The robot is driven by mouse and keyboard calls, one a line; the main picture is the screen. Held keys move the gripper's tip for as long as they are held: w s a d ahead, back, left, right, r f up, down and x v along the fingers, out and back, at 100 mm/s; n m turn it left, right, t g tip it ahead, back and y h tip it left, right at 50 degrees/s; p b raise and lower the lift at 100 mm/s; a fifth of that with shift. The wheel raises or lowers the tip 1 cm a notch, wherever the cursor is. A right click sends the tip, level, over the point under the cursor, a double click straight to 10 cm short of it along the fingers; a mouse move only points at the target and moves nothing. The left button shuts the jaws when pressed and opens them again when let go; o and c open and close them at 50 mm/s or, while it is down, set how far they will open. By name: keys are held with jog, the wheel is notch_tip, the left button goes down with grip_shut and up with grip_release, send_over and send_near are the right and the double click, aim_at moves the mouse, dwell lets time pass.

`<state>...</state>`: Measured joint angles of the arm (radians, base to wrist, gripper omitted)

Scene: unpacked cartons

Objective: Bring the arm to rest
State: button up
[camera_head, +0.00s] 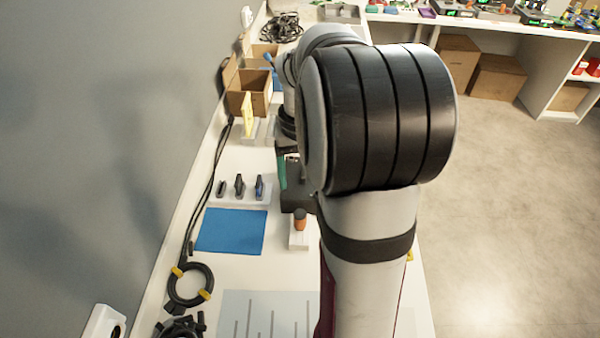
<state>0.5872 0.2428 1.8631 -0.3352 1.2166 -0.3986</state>
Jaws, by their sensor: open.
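My arm (372,225) rises through the middle of the picture, with a large black-banded joint close to the camera. Beyond that joint, its grey and black wrist links (287,122) show in part over the white bench (215,282). I cannot make out my gripper or its fingertips; the near arm links cover much of that area. I see nothing held.
An open carton (262,103) stands by the wall. Several small tools stand in a white holder (228,190) behind a blue mat (231,231). An orange-topped item (300,220) sits beside my arm. A black cable coil (190,285) lies front left.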

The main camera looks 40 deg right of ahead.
jog(key=shift+r, duration=0.1)
dwell(0.3)
jog(key=s+a+r, duration=0.1)
jog(key=s+a, duration=0.6)
jog(key=a, duration=0.4)
jog(key=s+a+r+y, duration=0.1)
jog(key=s+a, duration=0.7)
jog(key=a, duration=0.3)
jog(key=shift+a+n+y, duration=0.2)
jog(key=shift+n+y, duration=0.1)
jog(key=shift+s, duration=0.1)
